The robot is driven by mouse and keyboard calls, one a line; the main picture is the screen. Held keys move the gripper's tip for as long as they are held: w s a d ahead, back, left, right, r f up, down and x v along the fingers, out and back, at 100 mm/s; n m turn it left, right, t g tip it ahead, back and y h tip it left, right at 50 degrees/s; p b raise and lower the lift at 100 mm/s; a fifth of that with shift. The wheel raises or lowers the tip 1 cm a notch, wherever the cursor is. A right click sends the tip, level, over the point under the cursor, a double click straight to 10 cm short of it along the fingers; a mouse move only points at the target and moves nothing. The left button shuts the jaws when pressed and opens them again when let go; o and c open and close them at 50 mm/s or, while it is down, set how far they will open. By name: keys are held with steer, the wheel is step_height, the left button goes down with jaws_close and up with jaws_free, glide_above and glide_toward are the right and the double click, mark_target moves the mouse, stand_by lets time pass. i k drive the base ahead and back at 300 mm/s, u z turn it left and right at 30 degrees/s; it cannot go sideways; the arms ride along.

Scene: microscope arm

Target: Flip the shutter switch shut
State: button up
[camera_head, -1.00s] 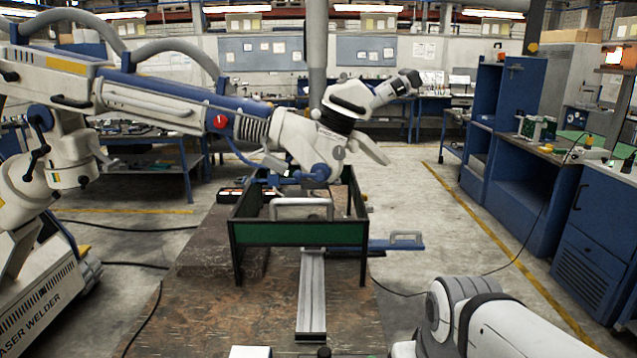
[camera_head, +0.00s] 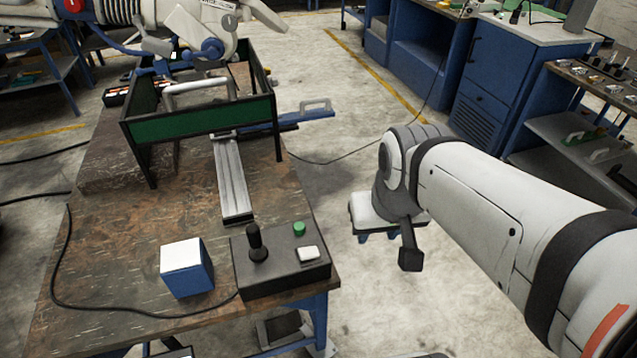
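A black control box (camera_head: 283,264) sits at the near right corner of the brown workbench. It carries a black joystick (camera_head: 257,243), a green button (camera_head: 299,229) and a white rocker switch (camera_head: 307,254). No label is readable, so I cannot tell which control is the shutter switch, nor its setting. My white arm comes in from the right. A dark part at its far end, apparently my gripper (camera_head: 410,257), hangs right of the bench, apart from the box. Its fingers cannot be made out, nor whether they are open.
A blue box with a white top (camera_head: 186,267) stands left of the control box. Behind are a metal rail (camera_head: 232,180) and a green-sided frame (camera_head: 205,129) under the white welder arm (camera_head: 195,22). A cable (camera_head: 65,260) crosses the bench. Blue cabinets (camera_head: 505,90) stand at right.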

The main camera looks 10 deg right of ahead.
mark_target(309, 252)
steer(key=z, duration=0.95)
steer(key=k, duration=1.4)
steer(key=u, duration=0.65)
steer(key=i, duration=1)
